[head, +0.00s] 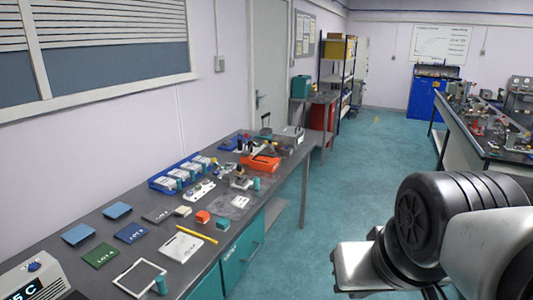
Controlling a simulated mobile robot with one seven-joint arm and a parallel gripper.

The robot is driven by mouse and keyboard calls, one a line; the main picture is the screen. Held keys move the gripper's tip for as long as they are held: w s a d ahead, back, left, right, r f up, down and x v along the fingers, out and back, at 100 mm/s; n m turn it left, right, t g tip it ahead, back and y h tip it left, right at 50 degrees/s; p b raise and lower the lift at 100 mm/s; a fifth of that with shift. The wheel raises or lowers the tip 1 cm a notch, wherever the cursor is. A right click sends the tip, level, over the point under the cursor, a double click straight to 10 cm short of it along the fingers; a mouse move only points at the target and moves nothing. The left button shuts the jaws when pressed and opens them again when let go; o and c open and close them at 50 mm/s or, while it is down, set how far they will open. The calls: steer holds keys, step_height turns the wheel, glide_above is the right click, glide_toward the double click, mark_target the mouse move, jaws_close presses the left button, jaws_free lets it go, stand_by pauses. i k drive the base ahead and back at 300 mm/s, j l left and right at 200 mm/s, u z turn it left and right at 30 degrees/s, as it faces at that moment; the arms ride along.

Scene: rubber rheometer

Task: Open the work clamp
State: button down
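I cannot make out for certain a work clamp in the head view. An orange-red object (260,163) lies towards the far end of the left bench (140,208), among small dark and metallic items too small to tell apart. Black and light-grey links of my arm fill the lower right corner. The fingers of my gripper do not show.
The bench along the left wall carries coloured cards, a blue tray (157,186), a yellow pencil-like stick (197,233) and a grey device with a display (35,278). Another bench with crowded equipment (480,130) stands right. The green floor (350,190) between is clear.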

mark_target(213, 159)
steer(key=i+l+z, duration=0.1)
steer(key=i, duration=0.65)
steer(key=i+l+z, duration=0.1)
steer(key=i, duration=0.65)
steer(key=i+u, duration=0.3)
steer(key=u, duration=0.15)
steer(key=i+l+u, duration=0.25)
steer(key=u, duration=0.15)
steer(key=i+l+u, duration=0.3)
steer(key=u, duration=0.15)
steer(key=i+l+u, duration=0.25)
steer(key=l+u, duration=0.2)
steer(key=i+l+u, duration=0.15)
steer(key=l+u, duration=0.25)
steer(key=i+l+u, duration=0.2)
steer(key=l, duration=0.2)
steer(key=k, duration=0.1)
